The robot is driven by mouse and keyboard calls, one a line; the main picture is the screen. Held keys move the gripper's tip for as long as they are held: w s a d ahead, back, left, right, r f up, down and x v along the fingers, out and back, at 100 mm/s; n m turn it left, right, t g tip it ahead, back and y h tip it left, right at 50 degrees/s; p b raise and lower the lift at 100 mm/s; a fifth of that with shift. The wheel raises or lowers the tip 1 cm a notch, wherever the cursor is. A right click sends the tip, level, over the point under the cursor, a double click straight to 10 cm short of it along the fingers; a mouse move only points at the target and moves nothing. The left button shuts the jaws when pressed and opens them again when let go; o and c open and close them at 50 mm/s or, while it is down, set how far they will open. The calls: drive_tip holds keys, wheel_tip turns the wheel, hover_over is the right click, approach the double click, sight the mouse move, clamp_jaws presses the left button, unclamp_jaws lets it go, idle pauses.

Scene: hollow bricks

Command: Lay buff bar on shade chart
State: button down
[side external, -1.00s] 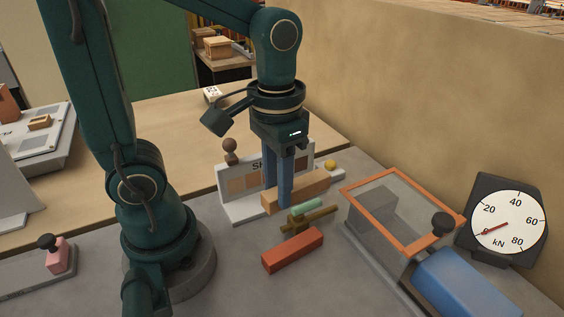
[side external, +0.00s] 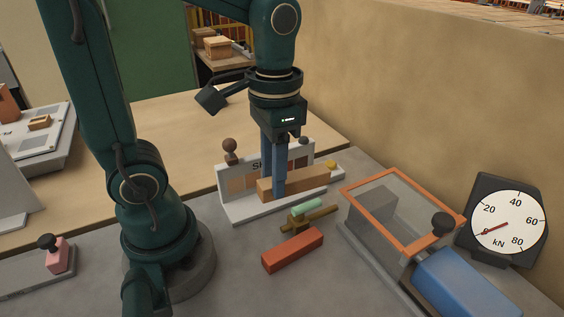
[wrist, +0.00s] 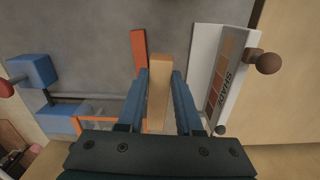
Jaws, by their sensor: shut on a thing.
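The buff bar (side external: 308,182) is a long tan block held level between the two blue fingers of my gripper (side external: 274,184). The wrist view also shows the buff bar (wrist: 158,88) between the fingertips (wrist: 160,76). The shade chart (side external: 243,211) is a white stand with a ledge and an upright board of brown swatches. In the side view the bar overlaps the ledge, in front of the board, hiding part of the swatches. In the wrist view the shade chart (wrist: 204,52) lies to the right of the bar. I cannot tell whether the bar touches the ledge.
A red bar (side external: 292,250) and a small olive piece with a green cylinder (side external: 308,207) lie in front of the chart. An orange-rimmed clear box (side external: 385,215), a blue cylinder (side external: 460,283) and a kN dial (side external: 508,222) stand at right. A brown knob (side external: 229,146) tops the chart's left end.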

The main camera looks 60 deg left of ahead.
drive_tip(key=w+a+r, duration=0.2)
drive_tip(key=a+r, duration=0.2)
drive_tip(key=a, duration=0.4)
drive_tip(key=shift+n, duration=0.3)
drive_tip(key=shift+s+f, duration=0.15)
drive_tip(key=shift+f, duration=3.4)
drive_tip(key=shift+s+f, duration=0.1)
drive_tip(key=shift+f, duration=3.4)
drive_tip(key=c, duration=0.5)
unclamp_jaws()
drive_tip(key=shift+r, duration=2.55)
